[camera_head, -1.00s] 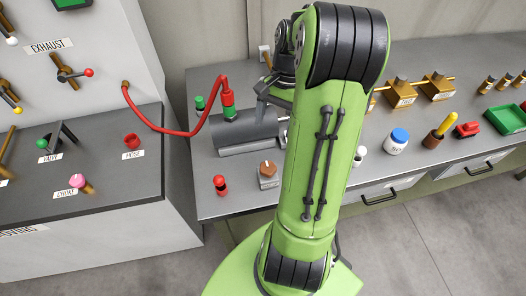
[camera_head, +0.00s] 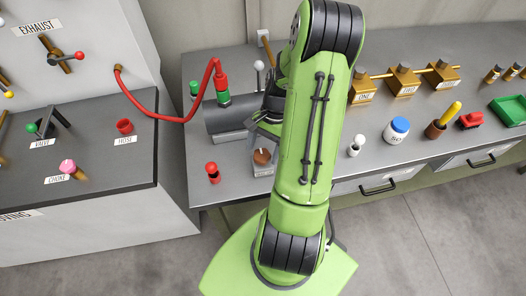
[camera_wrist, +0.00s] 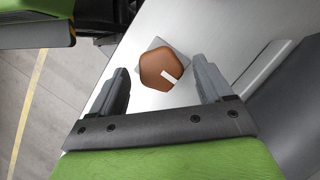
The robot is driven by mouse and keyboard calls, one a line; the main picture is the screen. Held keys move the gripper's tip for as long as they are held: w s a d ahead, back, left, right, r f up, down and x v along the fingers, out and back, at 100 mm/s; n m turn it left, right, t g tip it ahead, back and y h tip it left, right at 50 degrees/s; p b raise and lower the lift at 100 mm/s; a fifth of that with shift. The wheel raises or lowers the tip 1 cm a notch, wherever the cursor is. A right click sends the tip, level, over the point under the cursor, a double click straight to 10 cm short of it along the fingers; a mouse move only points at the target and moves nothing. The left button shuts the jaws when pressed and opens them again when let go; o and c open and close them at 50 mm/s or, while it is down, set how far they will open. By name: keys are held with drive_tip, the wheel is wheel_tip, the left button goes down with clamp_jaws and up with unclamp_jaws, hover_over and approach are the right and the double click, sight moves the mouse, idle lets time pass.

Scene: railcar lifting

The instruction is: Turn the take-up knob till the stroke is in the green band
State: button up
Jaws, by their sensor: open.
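The take-up knob (camera_head: 262,157) is a brown, many-sided knob on a small grey block on the bench, partly behind my arm in the head view. In the wrist view the knob (camera_wrist: 163,70) has a white pointer mark and lies between and beyond my gripper's fingers. My gripper (camera_wrist: 165,88) is open and empty, one finger on each side of the knob's position, apparently not touching it. In the head view my gripper (camera_head: 262,132) is just above the knob. A dark grey cylinder (camera_head: 226,118) lies behind the knob; no green band can be made out.
A red hose (camera_head: 160,117) runs from the left cabinet to a green-and-red fitting (camera_head: 222,88) on the cylinder. A small red-topped part (camera_head: 212,172) stands left of the knob. A white-topped peg (camera_head: 355,146) and a blue-lidded jar (camera_head: 397,130) stand to the right.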

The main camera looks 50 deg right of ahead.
drive_tip(key=shift+a+f, duration=0.2)
drive_tip(key=shift+f, duration=0.25)
drive_tip(key=c, duration=1)
